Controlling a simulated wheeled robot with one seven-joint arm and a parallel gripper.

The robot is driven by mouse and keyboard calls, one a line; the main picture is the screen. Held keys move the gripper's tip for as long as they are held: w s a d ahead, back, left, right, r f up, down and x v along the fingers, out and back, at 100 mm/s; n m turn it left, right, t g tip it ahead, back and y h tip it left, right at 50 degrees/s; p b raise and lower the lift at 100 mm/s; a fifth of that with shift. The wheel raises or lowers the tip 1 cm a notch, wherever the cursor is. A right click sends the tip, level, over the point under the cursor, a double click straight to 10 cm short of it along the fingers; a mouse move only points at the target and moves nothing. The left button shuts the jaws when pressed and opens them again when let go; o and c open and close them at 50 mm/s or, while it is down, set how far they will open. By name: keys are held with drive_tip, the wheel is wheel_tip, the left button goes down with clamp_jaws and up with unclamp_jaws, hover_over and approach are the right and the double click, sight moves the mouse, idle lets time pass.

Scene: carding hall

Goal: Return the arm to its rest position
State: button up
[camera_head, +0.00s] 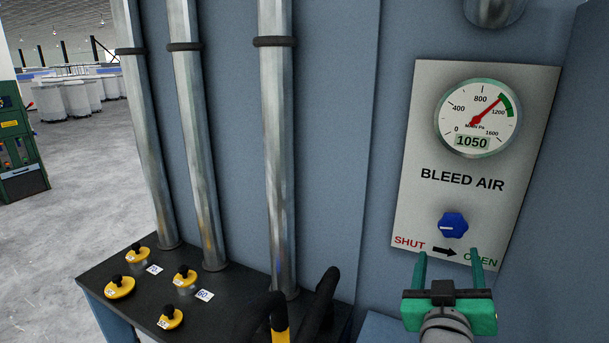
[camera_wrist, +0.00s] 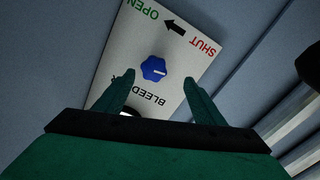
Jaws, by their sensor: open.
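My gripper (camera_head: 447,268) is open and empty, its green fingers pointing up at the lower part of the bleed air panel (camera_head: 417,150). In the wrist view my gripper (camera_wrist: 160,95) has a blue knob (camera_wrist: 153,68) between and beyond its fingers, apart from them. In the head view the blue knob (camera_head: 453,225) sits just above the fingertips, its white mark pointing left toward SHUT. The gauge (camera_head: 478,118) above it reads 1050, its red needle at the edge of the green band. The right fingertip partly covers the word OPEN.
A dark bench (camera_head: 225,315) with several yellow-based black knobs (camera_head: 120,287) stands left of my gripper. Metal pipes (camera_head: 278,150) rise behind it. Black curved handles (camera_head: 318,310) stand close to the left of my gripper. Open floor (camera_head: 85,170) lies at the far left, beside a green cabinet (camera_head: 20,150).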

drive_tip(key=s+a+f+y, duration=0.3)
drive_tip(key=a+f, duration=0.7)
drive_tip(key=f, duration=0.5)
drive_tip(key=s+a+f+y, duration=0.25)
drive_tip(key=a+f, duration=0.75)
drive_tip(key=f, duration=0.5)
drive_tip(key=s+a+f+y, duration=0.1)
drive_tip(key=s+a+f, duration=0.3)
drive_tip(key=s, duration=0.3)
drive_tip(key=s+a+f+y, duration=0.1)
drive_tip(key=s+a+f, duration=0.25)
drive_tip(key=s, duration=0.25)
drive_tip(key=s+a+n+y, duration=0.1)
drive_tip(key=s+a+n, duration=0.1)
drive_tip(key=s, duration=1.3)
drive_tip(key=shift+a+f+y, duration=0.25)
drive_tip(key=shift+a+y, duration=0.1)
drive_tip(key=shift+a, duration=0.5)
